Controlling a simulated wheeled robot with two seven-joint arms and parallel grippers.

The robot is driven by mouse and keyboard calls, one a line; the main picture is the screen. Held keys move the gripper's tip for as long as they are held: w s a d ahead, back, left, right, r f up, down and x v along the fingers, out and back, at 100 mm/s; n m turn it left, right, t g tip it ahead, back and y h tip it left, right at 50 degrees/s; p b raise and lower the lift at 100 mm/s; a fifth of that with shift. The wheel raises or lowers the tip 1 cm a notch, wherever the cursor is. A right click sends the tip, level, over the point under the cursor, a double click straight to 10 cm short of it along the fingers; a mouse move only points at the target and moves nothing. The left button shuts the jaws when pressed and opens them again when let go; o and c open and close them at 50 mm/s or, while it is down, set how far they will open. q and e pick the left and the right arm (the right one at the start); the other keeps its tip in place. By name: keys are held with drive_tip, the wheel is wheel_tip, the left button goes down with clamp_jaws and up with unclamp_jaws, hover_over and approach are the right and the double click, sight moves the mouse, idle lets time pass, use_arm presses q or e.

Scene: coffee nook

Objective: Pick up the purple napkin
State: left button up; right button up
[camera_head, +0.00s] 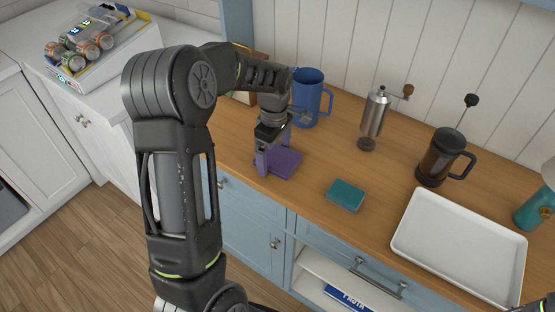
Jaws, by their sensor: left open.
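The purple napkin (289,162) lies as a small folded square on the wooden counter, near its front edge. My left gripper (273,156) is open directly over the napkin's left part, pointing down. One finger is at the napkin's near left side and the other is toward its far side. Part of the napkin is hidden behind the fingers. I cannot tell whether the fingers touch it. My right gripper does not show; only a dark bit of what may be my right arm is at the bottom right corner.
A blue mug (307,97) stands close behind my left gripper. A teal folded cloth (346,195) lies to the right. A grinder (374,118), a French press (437,158), a white tray (412,248) and a teal cylinder (533,209) stand further right. Cans (88,52) sit at the far left.

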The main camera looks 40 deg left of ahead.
sight(274, 157)
use_arm(q)
drive_tip(key=shift+c, duration=0.3)
drive_tip(key=c, duration=1.2)
wheel_tip(274, 157, up, 10)
drive_tip(key=shift+b, duration=0.75)
